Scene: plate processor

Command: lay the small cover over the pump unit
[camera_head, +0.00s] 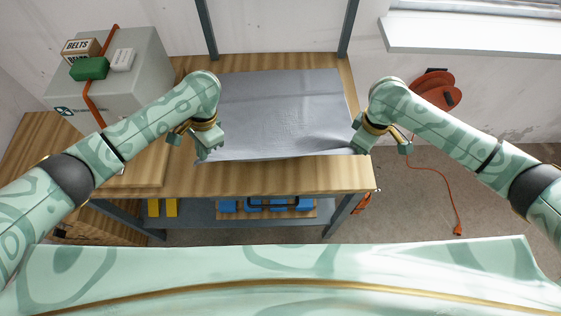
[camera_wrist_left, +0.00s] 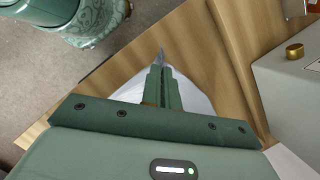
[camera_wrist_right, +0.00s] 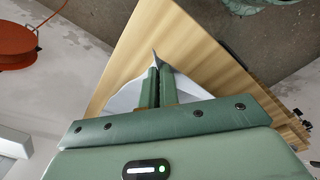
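The small cover (camera_head: 280,112) is a thin grey sheet. It lies spread over the wooden bench, nearly flat, with creases near its front right corner. My left gripper (camera_head: 203,157) is at its front left corner. In the left wrist view the fingers (camera_wrist_left: 161,72) are closed with a pointed bit of cloth sticking out past the tips. My right gripper (camera_head: 357,149) is at the front right corner. In the right wrist view its fingers (camera_wrist_right: 158,72) are also closed on a cloth tip. I cannot make out the pump unit for sure.
A grey box (camera_head: 135,75) with an orange strap and small boxes on top stands left of the cover. The bench front edge (camera_head: 270,178) is bare wood. Blue parts (camera_head: 265,203) and yellow pieces (camera_head: 162,207) sit on the lower shelf. An orange cable reel (camera_head: 437,90) is at right.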

